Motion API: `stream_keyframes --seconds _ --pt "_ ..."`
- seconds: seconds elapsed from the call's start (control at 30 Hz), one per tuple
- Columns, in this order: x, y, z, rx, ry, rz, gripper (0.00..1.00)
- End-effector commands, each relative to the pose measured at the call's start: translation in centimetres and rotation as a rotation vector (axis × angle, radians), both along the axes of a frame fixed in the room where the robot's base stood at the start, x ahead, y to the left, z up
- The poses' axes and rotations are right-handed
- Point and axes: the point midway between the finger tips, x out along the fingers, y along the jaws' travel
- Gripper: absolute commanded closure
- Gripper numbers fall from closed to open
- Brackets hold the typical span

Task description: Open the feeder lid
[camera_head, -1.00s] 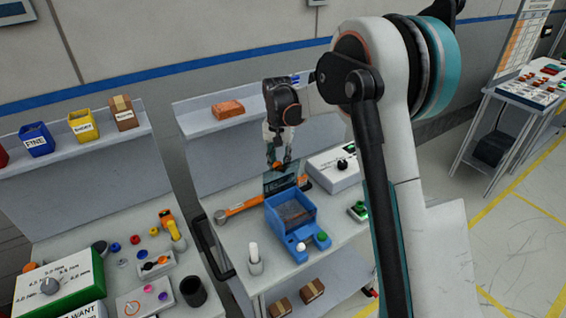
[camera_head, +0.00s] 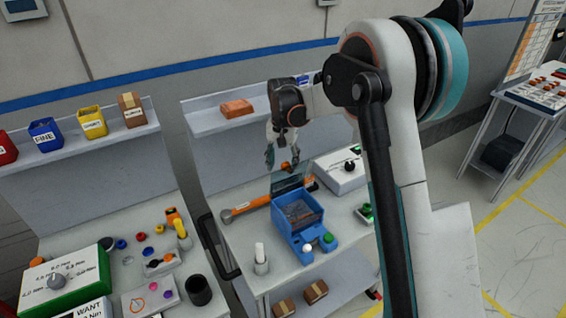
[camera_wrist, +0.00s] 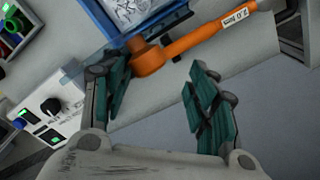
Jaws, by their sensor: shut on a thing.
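The blue feeder (camera_head: 298,222) stands on the middle bench, with dark contents in its open tray. Its dark see-through lid (camera_head: 291,182) stands raised and tilted at the back edge. A small orange piece (camera_head: 285,168) shows at the lid's top, just below my gripper (camera_head: 277,160). In the wrist view my gripper's fingers (camera_wrist: 158,75) stand part-way apart, with grey surface seen between them. An orange rounded end (camera_wrist: 148,59) is close to the left finger's tip; I cannot tell whether they touch. Part of the blue feeder (camera_wrist: 95,15) shows at the top.
A white box with a black knob (camera_head: 343,174) stands to the right. A white-topped post (camera_head: 260,258) stands front left. A brick-coloured block (camera_head: 236,108) lies on the shelf.

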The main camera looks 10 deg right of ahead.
Motion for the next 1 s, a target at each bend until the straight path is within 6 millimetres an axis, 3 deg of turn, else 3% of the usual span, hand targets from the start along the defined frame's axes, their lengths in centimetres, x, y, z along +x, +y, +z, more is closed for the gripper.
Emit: stream_keyframes --seconds 0.37,0.8,1.0 --pt "-0.2 0.5 0.7 0.006 0.005 0.003 0.54" --pt "0.1 0.1 8.6 0.005 0.005 0.002 0.54" --pt "0.2 -0.1 11.1 0.003 0.004 0.001 0.54"
